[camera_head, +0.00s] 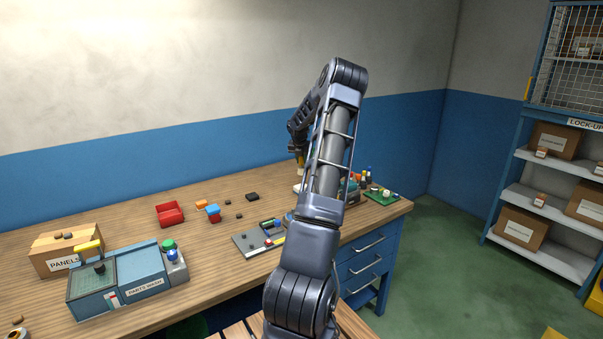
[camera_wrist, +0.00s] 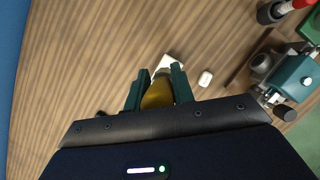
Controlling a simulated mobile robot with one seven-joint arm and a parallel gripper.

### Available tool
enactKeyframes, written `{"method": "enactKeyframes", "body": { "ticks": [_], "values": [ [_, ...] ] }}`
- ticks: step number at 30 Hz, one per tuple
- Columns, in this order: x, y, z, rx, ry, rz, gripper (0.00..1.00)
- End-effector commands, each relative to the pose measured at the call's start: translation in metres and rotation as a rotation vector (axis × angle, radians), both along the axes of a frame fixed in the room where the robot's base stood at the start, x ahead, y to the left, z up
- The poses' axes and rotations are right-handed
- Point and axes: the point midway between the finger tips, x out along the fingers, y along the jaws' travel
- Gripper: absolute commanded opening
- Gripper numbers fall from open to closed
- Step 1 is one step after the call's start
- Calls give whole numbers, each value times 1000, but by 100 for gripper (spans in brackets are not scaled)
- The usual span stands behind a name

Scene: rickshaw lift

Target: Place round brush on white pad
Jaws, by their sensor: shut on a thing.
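My gripper (camera_wrist: 157,90) points down over the wooden bench, with its two dark green fingers on either side of the round brush (camera_wrist: 158,96). It is shut on the brush, whose golden-yellow body shows between the fingers with a greyish end beyond. The white pad (camera_wrist: 173,60) lies on the bench just past the fingertips, partly hidden by the brush and a finger. I cannot tell whether the brush touches the pad. In the head view my gripper (camera_head: 298,150) is small and partly hidden by my arm at the back of the bench.
A small white block (camera_wrist: 206,78) lies right of the pad. A teal-topped device (camera_wrist: 293,77) and a red-and-black item (camera_wrist: 272,12) stand farther right. In the head view, a grey tray (camera_head: 246,243), red bin (camera_head: 170,213) and parts-wash box (camera_head: 120,283) are on the bench. Bare wood lies left of my gripper.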

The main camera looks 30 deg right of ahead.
Motion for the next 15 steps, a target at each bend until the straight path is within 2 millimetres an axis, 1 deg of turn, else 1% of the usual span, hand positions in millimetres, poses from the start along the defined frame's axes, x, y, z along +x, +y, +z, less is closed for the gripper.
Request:
{"method": "enactKeyframes", "body": {
  "ticks": [1,3,11,15],
  "values": [
    [0,0,-8,0,2,1,1],
    [0,0,-16,0,2,1,1],
    [0,0,-31,0,2,1,1],
    [0,1,-50,1,2,1,1]
  ]
}}
